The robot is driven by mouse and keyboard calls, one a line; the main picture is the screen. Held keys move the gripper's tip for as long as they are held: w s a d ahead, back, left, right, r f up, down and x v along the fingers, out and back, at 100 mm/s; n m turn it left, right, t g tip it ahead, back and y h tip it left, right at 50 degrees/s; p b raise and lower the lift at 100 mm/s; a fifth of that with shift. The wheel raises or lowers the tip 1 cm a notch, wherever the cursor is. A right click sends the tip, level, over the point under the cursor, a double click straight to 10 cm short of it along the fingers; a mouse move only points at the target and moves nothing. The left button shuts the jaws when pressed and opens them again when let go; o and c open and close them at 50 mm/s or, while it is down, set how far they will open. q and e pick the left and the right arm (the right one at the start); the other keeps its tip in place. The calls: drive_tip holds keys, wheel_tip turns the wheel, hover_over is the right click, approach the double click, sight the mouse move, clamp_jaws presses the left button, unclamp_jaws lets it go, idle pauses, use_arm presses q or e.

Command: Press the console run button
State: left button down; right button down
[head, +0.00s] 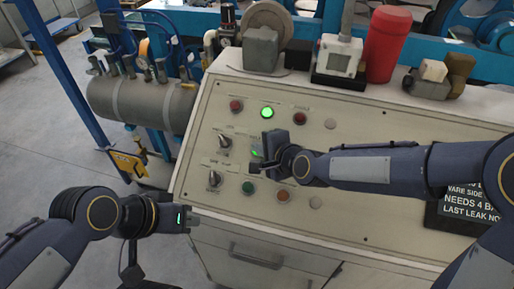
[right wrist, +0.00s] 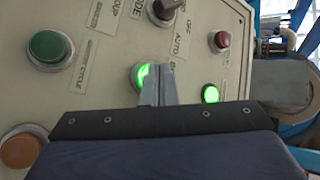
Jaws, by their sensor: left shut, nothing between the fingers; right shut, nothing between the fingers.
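The console's sloping cream panel (head: 370,225) carries buttons, lamps and knobs. A lit green button (head: 255,154) in the middle row sits beside my right gripper (head: 266,150). In the right wrist view the shut fingers (right wrist: 160,78) overlap the right part of this lit button (right wrist: 139,73); I cannot tell whether they touch it. Its label is not readable, so I cannot confirm it is the run button. Another lit green light (head: 267,113) is in the top row. An unlit green button (head: 248,188) is in the bottom row. My left gripper (head: 190,219) is shut and empty, left of the console's lower front.
Red buttons (head: 236,105) and selector knobs (head: 224,142) surround the lit button. An orange button (head: 284,196) sits lower right. A red cylinder (head: 388,42) and a white box (head: 339,56) stand on the console's top. A grey tank (head: 145,103) is left of it.

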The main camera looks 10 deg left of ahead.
drive_tip(key=shift+r, duration=0.1)
drive_tip(key=shift+s+r+p, duration=0.4)
drive_tip(key=shift+r+p, duration=0.05)
drive_tip(key=shift+r, duration=0.15)
drive_tip(key=shift+r, duration=0.1)
drive_tip(key=r+p, duration=0.1)
drive_tip(key=s+r+p, duration=0.2)
drive_tip(key=r, duration=0.1)
drive_tip(key=shift+s, duration=0.25)
idle(0.8)
